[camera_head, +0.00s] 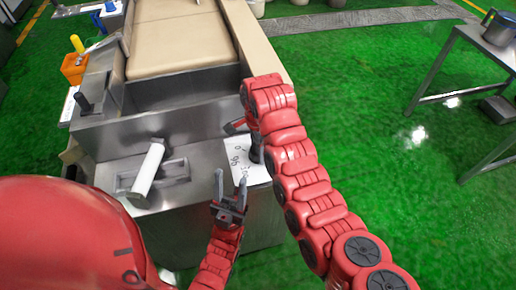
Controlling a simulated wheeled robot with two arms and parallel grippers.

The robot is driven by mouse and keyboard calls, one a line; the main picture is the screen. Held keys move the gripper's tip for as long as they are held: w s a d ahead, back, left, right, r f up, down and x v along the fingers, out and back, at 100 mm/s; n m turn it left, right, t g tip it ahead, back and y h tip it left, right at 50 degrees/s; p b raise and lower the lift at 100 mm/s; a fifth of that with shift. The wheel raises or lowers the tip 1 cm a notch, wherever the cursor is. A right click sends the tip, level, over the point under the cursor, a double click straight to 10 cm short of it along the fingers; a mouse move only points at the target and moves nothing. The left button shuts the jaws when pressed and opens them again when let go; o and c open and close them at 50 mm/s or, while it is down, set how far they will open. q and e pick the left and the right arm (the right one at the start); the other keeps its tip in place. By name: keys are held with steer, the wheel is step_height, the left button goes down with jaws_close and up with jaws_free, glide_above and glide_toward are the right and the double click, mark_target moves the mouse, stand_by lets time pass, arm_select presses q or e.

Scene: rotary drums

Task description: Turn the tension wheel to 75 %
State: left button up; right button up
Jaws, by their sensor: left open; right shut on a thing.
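A white dial plate (243,167) with dark scale marks lies on the steel machine top; the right arm covers part of it. A dark upright piece (257,155), apparently the tension wheel's handle, shows at the plate's right edge. The wheel's setting cannot be read. My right gripper (251,137) is at this piece and shut on it, mostly hidden by its own red arm. My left gripper (230,192) is open and empty, fingers pointing up the picture, just below the plate.
A dark lever (83,103) and an orange box (74,68) are farther left. A beige belt (175,40) runs behind. Steel tables (470,75) stand right, beyond open green floor.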

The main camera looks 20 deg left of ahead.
stand_by(0.3)
steer(key=o, duration=1.3)
step_height(320, 180, up, 6)
steer(key=p, duration=0.3)
steer(key=shift+w+d+r, duration=0.1)
steer(key=shift+r, duration=0.15)
step_height(320, 180, up, 11)
steer(key=shift+f+b, duration=0.1)
steer(key=shift+b, duration=0.4)
